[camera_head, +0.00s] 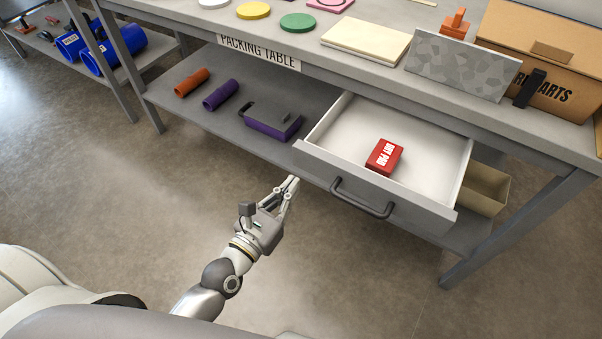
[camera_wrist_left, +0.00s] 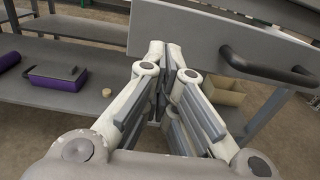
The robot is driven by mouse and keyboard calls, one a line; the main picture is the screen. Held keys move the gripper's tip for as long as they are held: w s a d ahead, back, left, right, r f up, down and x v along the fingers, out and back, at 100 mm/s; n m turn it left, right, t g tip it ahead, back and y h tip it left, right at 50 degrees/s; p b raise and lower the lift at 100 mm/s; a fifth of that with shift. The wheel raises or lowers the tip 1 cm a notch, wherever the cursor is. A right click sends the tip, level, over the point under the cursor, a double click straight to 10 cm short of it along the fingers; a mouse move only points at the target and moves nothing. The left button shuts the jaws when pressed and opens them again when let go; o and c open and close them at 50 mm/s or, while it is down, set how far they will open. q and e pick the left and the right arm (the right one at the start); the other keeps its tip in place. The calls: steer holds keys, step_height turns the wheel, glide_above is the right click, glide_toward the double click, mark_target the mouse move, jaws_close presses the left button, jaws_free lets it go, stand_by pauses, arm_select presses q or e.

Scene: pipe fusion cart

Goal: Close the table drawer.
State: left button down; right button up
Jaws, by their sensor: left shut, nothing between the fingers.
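The table drawer (camera_head: 430,171) is pulled open from under the top of the packing table (camera_head: 258,50). Its grey front has a dark bar handle (camera_head: 362,198), and the handle (camera_wrist_left: 268,66) also shows in the left wrist view. A red box (camera_head: 384,157) lies inside the white drawer. My left gripper (camera_head: 293,182) is shut and empty, just in front of the drawer front's left end and left of the handle. In the left wrist view its fingertips (camera_wrist_left: 168,62) overlap the drawer front's lower left part (camera_wrist_left: 185,35); I cannot tell whether they touch. My right gripper is not in view.
The lower shelf holds an orange tube (camera_head: 191,83), a purple tube (camera_head: 220,95), a purple tool box (camera_head: 270,122) and a tan bin (camera_head: 485,190). The tabletop holds a stone slab (camera_head: 462,63) and a cardboard box (camera_head: 545,70). The floor in front is clear.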

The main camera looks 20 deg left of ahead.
arm_select(q)
steer(key=x, duration=0.4)
steer(key=shift+w+d, duration=0.1)
steer(key=shift+w, duration=0.25)
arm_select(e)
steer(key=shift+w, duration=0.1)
arm_select(q)
steer(key=shift+w, duration=0.25)
glide_toward(346, 120)
steer(key=x, duration=0.3)
steer(key=b+x, duration=0.1)
steer(key=x, duration=0.2)
steer(key=b+x, duration=0.1)
steer(key=x, duration=0.2)
steer(key=shift+w+r, duration=0.25)
steer(key=shift+r, duration=0.15)
steer(key=shift+w+d, duration=0.1)
steer(key=shift+w, duration=0.25)
steer(key=shift+w+r, duration=0.1)
steer(key=shift+r, duration=0.25)
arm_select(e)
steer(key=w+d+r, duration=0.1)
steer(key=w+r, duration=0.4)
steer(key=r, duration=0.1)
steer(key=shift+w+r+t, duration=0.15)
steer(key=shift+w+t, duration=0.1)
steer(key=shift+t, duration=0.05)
